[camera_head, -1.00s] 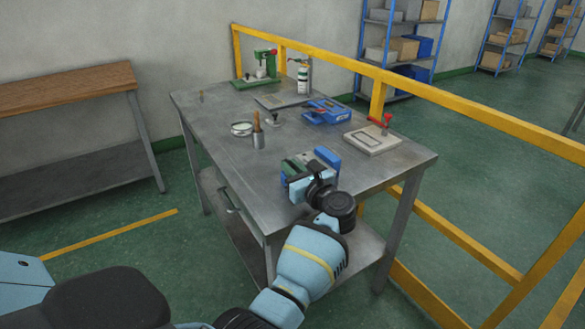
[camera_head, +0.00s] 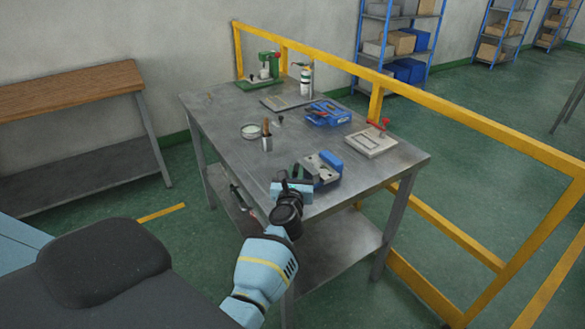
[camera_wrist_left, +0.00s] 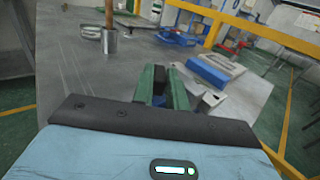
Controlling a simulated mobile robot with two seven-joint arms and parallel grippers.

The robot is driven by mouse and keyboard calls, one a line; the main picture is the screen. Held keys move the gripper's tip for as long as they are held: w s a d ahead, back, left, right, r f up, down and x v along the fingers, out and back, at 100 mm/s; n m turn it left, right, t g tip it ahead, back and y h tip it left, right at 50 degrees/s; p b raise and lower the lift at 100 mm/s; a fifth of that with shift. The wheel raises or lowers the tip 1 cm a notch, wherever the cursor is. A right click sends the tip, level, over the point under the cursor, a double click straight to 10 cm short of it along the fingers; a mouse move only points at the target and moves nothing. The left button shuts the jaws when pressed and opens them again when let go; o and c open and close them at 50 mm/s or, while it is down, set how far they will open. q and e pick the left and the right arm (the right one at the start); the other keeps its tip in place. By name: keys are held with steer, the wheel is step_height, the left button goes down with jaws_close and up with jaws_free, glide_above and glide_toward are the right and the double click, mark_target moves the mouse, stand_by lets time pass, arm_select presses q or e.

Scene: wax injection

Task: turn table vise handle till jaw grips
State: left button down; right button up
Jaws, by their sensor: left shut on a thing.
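The table vise (camera_head: 322,168), with pale metal jaw parts and a blue block, sits at the near right part of the metal workbench. It also shows right of the fingers in the left wrist view (camera_wrist_left: 209,71). My left gripper (camera_head: 297,173) is at the vise's near left side. Its green fingers (camera_wrist_left: 161,88) are shut on a dark piece between them, which appears to be the vise handle (camera_wrist_left: 158,73). The gripper body hides most of the handle and its screw, and I cannot tell the jaw gap. My right gripper is out of view.
On the workbench (camera_head: 222,122) are a cup with a wooden-handled tool (camera_head: 267,137), a round dish (camera_head: 251,131), a blue tool (camera_head: 327,113), and a plate with a red-handled clamp (camera_head: 372,142). A yellow rail (camera_head: 450,113) runs along the far right side.

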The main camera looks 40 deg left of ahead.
arm_select(q)
steer(key=shift+s+a+r+m+t+h+p, duration=0.1)
steer(key=shift+a+m+t+h+p, duration=0.1)
steer(key=shift+m+t+h+p, duration=0.4)
steer(key=shift+a+r+m+t+h+p, duration=0.1)
steer(key=shift+a+m+t+h, duration=0.1)
steer(key=shift+m+h, duration=0.65)
steer(key=shift+a+m+h+p, duration=0.1)
steer(key=shift+m+h+p, duration=0.4)
steer(key=shift+h, duration=1.15)
steer(key=shift+a+f+m+t+h+b, duration=0.15)
steer(key=shift+m+h+b, duration=0.1)
steer(key=shift+m+h, duration=0.65)
steer(key=shift+a+f+m+t+h+b, duration=0.15)
steer(key=shift+m+h, duration=0.4)
steer(key=shift+h, duration=0.55)
steer(key=shift+r, duration=0.15)
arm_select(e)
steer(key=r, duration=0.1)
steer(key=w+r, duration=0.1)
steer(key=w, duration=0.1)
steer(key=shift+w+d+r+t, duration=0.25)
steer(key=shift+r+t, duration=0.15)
arm_select(q)
steer(key=shift+h, duration=0.4)
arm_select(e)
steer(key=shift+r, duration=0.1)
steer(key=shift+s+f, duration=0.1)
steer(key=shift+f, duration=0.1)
